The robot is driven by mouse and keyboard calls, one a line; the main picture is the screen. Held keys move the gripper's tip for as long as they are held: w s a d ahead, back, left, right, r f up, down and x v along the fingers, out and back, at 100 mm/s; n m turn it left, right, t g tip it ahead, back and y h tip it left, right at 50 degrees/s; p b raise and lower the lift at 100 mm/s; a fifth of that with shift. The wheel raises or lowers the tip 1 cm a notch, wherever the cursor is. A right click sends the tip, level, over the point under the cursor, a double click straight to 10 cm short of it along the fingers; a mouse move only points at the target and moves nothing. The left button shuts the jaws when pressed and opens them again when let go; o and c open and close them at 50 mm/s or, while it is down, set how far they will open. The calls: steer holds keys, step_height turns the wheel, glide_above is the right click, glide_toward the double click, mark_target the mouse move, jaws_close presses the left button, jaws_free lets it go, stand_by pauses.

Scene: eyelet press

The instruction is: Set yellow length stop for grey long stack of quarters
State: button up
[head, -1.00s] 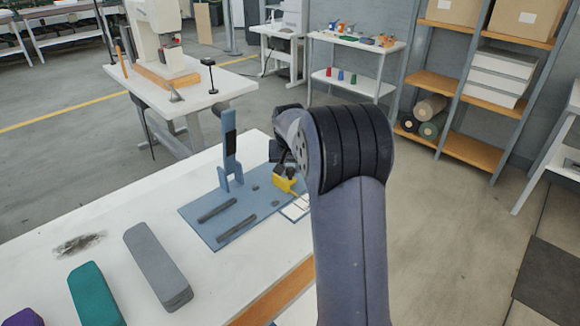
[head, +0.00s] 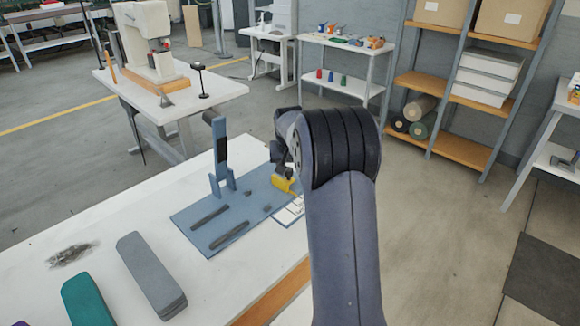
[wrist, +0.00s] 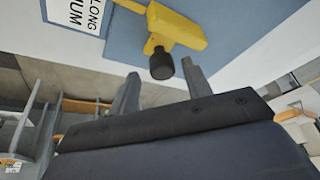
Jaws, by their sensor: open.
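The yellow length stop (head: 284,186) sits at the right side of the blue base plate (head: 188,213). In the wrist view the stop (wrist: 180,27) is at the top, with a black knob (wrist: 161,64) pointing towards me. My gripper (wrist: 158,70) is open, and the knob appears between its two fingertips; I cannot tell whether the fingers reach around it. In the head view my gripper (head: 279,153) is just above the stop, partly hidden by my arm. The long grey stack (head: 150,273) lies on the white table, in front of the plate and apart from it.
A label card (wrist: 75,12) reading "LONG" and a partly cut word lies beside the stop. A blue upright lever (head: 220,150) stands at the plate's back left. Dark bars (head: 229,234) lie on the plate. A teal stack (head: 87,301) is left of the grey one.

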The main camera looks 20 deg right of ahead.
steer(key=v, duration=1.1)
steer(key=shift+f, duration=0.1)
